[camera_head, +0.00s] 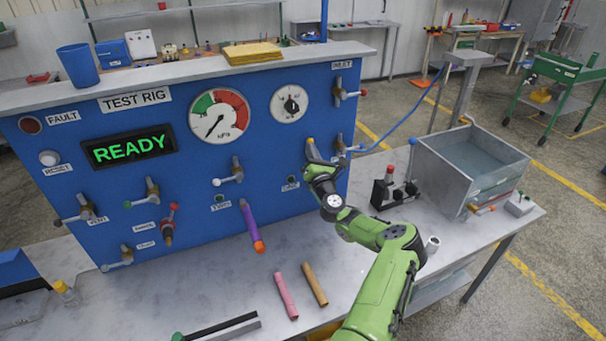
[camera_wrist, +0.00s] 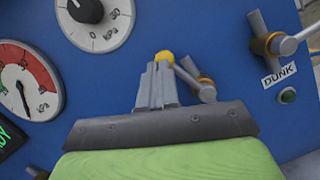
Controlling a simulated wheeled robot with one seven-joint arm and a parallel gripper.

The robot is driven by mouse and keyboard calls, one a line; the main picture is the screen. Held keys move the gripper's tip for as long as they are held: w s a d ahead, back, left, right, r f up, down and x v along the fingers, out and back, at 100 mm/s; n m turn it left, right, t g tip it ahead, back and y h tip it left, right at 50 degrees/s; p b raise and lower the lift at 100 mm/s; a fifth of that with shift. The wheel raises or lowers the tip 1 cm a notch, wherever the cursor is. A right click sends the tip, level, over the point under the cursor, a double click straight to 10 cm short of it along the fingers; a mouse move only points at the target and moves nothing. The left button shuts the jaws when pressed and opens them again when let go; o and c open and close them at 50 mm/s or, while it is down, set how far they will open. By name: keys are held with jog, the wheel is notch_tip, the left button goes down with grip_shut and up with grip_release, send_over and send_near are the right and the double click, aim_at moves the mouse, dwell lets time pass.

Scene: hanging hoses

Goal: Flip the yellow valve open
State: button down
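The yellow valve has a yellow knob (camera_head: 310,140) on a grey lever on the blue panel. In the wrist view the yellow knob (camera_wrist: 165,57) shows just beyond my fingertips, and the lever runs down and right to a brass-coloured collar (camera_wrist: 206,80). My gripper (camera_wrist: 158,72) points at the panel with its grey fingers close together. They overlap the knob's lower edge in the picture; I cannot tell whether they touch it. In the head view my gripper (camera_head: 312,160) is up against the panel and hides most of this valve.
In the wrist view another lever valve (camera_wrist: 275,43) stands right of my gripper, by the DUNK label (camera_wrist: 279,75). A blue hose (camera_head: 400,120) runs right from the panel. A grey tank (camera_head: 445,180) and a dark fitting (camera_head: 383,193) stand on the bench. A purple hose (camera_head: 250,222) hangs left.

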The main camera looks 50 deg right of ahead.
jog(key=shift+s+d+r, duration=0.15)
jog(key=shift+d+r, duration=0.25)
jog(key=shift+r, duration=0.1)
dwell(0.4)
dwell(0.5)
